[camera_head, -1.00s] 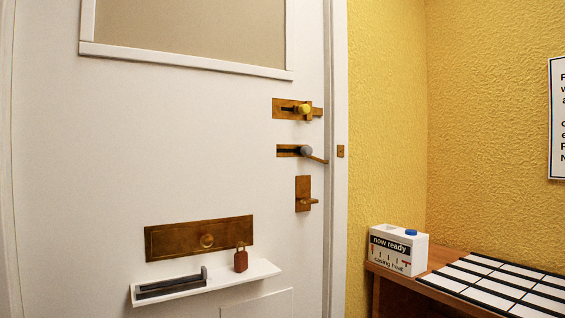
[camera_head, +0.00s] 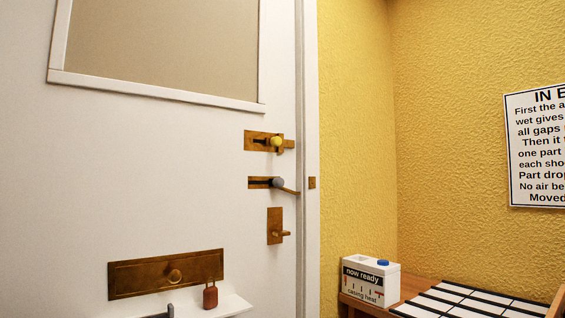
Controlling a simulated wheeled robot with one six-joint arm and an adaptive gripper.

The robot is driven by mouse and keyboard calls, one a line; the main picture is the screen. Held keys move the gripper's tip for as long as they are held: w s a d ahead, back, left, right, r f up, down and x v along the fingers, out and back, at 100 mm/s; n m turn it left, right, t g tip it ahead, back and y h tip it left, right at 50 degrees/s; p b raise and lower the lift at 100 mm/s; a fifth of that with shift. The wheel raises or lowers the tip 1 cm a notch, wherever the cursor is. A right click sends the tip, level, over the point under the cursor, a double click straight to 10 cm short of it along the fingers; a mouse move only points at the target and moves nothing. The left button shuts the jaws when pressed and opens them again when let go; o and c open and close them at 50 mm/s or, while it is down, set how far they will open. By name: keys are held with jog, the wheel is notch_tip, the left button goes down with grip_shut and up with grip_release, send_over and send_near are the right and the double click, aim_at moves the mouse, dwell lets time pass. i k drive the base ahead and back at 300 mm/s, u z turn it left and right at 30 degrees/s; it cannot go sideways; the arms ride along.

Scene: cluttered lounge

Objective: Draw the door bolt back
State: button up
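A white door (camera_head: 150,150) fills the left of the view and looks shut. Near its right edge is a brass bolt (camera_head: 288,145) with a yellow knob (camera_head: 276,142); its bar reaches right towards the door's edge. Whether its tip sits in a keeper is too small to tell. Below it is a second brass fitting (camera_head: 256,182) with a grey knob (camera_head: 278,183) and a thin arm sloping down to the right. Lower still is a brass handle plate (camera_head: 274,226) with a short lever.
A brass plate with a round knob (camera_head: 140,281) is low on the door. A reddish padlock (camera_head: 210,297) stands on a white ledge (camera_head: 235,305). At right are a wooden table (camera_head: 415,286), a labelled white box (camera_head: 371,283) and a wall notice (camera_head: 538,150).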

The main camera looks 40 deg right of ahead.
aim_at(277, 141)
jog(key=u, duration=0.05)
jog(key=k, duration=1.1)
jog(key=z, duration=0.6)
jog(key=i, duration=1.6)
jog(key=u, duration=0.65)
